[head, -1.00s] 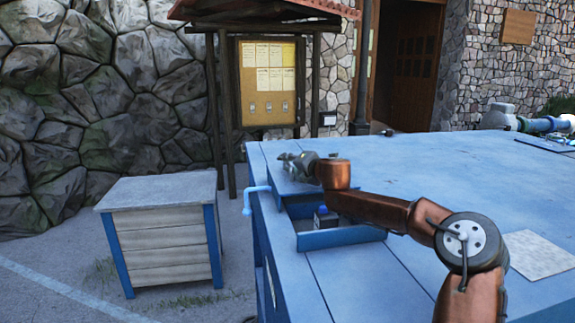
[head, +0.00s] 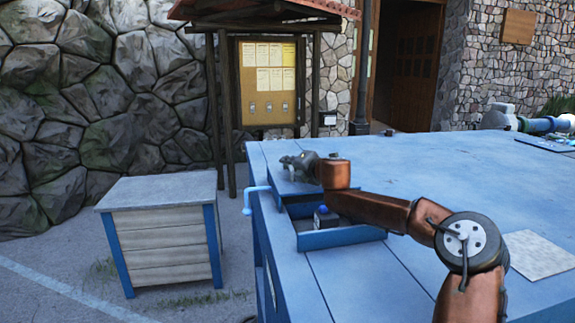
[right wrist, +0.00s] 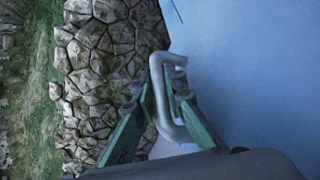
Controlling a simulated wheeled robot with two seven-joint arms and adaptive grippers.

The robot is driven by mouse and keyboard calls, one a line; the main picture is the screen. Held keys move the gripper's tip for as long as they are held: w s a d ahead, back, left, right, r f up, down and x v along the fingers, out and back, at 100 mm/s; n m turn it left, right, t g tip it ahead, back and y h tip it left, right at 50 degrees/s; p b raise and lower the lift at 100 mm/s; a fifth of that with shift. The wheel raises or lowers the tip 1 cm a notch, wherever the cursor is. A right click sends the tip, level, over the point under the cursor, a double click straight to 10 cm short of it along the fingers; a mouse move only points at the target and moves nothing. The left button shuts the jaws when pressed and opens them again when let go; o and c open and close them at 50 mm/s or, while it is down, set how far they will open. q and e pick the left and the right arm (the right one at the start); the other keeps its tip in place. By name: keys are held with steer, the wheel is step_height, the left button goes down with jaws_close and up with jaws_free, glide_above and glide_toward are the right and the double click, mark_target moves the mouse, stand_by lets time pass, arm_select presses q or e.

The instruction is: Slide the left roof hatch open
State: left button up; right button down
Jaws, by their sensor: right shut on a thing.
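The blue roof (head: 430,200) has a rectangular opening (head: 310,232) near its left edge, with a small dark item with a blue top (head: 325,216) inside. A blue hatch panel (head: 283,186) lies just beyond the opening, partly hidden by my arm. My right gripper (head: 291,160) is over this panel in the head view. In the right wrist view, my right gripper (right wrist: 158,80) has its green fingers on both sides of a bent grey handle (right wrist: 180,133) and is shut on it. My left gripper is not in view.
A light blue crank (head: 258,190) sticks out from the left side. A wooden crate (head: 160,240) stands on the ground at left, before a stone wall (head: 90,90). A pale sheet (head: 540,257) lies on the roof at right.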

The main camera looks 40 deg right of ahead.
steer(key=shift+d, duration=0.15)
steer(key=shift+w+d, duration=0.25)
steer(key=shift+w, duration=0.05)
steer(key=w, duration=0.1)
steer(key=w+d, duration=0.1)
steer(key=w, duration=0.1)
steer(key=shift+w+d, duration=0.35)
steer(key=shift+d, duration=0.05)
steer(key=shift+a, duration=0.1)
steer(key=c, duration=2)
jaws_free()
steer(key=shift+o, duration=0.2)
